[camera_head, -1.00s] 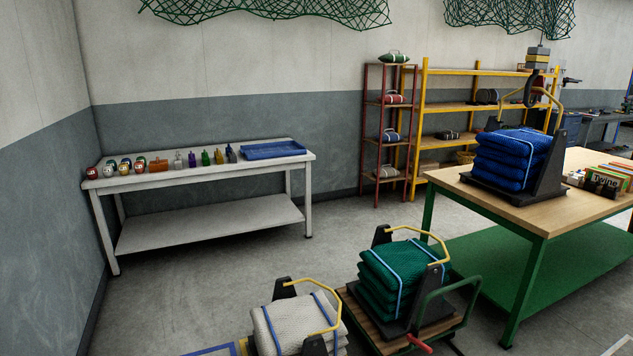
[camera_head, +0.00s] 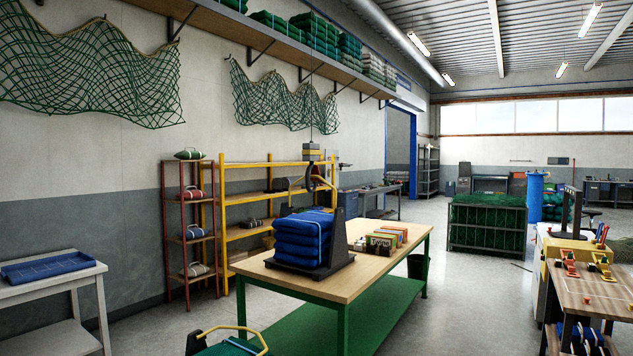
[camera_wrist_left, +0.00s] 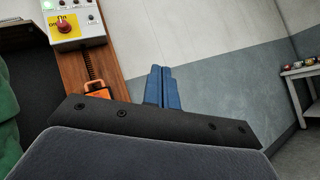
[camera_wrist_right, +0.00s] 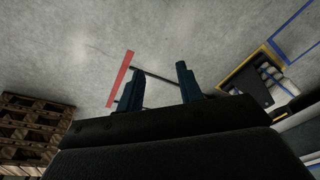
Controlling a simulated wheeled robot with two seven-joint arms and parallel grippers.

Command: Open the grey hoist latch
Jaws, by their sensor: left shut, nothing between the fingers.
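I cannot make out a grey latch with certainty in any view. In the head view a hoist block (camera_head: 312,153) with a dark hook hangs above the blue net stack (camera_head: 303,236) on the wooden table. Several red and yellow toggle latches (camera_head: 569,263) sit on the bench at the far right. My left gripper (camera_wrist_left: 160,85) shows in the left wrist view, its blue fingers together and empty. An orange latch-like part (camera_wrist_left: 97,89) lies beyond it on a wooden strip. My right gripper (camera_wrist_right: 162,85) is open and empty above the floor. Neither gripper shows in the head view.
The wooden table (camera_head: 340,282) stands mid-view, with a yellow shelf (camera_head: 224,215) behind. A green net crate (camera_head: 487,222) stands farther back. Open floor lies between the table and the right bench.

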